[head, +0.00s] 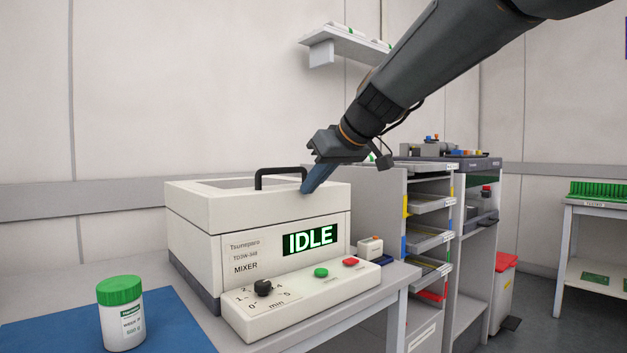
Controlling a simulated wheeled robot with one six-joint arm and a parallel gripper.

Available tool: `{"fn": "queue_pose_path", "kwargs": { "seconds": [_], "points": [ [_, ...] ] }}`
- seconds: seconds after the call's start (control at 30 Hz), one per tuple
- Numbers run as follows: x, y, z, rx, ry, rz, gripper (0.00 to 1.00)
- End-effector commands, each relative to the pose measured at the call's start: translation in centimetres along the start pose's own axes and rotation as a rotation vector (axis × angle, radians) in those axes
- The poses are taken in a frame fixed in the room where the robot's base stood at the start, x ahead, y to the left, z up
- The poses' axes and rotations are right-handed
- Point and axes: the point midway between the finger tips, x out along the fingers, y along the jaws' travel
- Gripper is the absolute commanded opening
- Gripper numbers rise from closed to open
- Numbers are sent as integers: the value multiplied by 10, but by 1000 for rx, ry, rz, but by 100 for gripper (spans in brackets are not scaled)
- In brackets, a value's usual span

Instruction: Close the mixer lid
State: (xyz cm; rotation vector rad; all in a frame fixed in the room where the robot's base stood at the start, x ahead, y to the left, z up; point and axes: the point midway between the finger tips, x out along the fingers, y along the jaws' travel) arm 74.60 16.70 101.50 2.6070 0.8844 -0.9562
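The mixer (205,250) is a white box on a bench with a green "IDLE" display. Its white lid (230,208) lies flat on the body, with a thin seam along the front and no visible gap. A black handle (280,171) stands up from the top of the lid. My gripper (309,187) points down and left, with its blue fingers at the right end of the handle, low over the lid's top. I cannot tell whether the fingers touch the lid or handle. The fingers overlap in this view, so their opening is hidden.
A jar with a green cap (122,312) stands on a blue mat (180,325) at front left. The control panel (300,300) has a knob and buttons. A small white device (369,249) sits right of the mixer. Shelving with trays (430,206) stands further right.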

Motion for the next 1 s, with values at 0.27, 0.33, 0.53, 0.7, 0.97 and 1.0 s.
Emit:
{"fn": "queue_pose_path", "kwargs": {
  "seconds": [0.27, 0.33, 0.53, 0.7, 0.97, 1.0],
  "points": [
    [-36, 2, -7, 0, 26, 10, 0],
    [-43, 2, 4, 0, 27, 11, 0],
    [-62, 1, 35, -1, 29, 12, 0],
    [-72, 0, 51, -3, 31, 10, 0],
    [-52, -27, 89, 36, -48, -29, 0],
    [-42, -39, 104, 53, -86, -44, 0]
  ]
}}
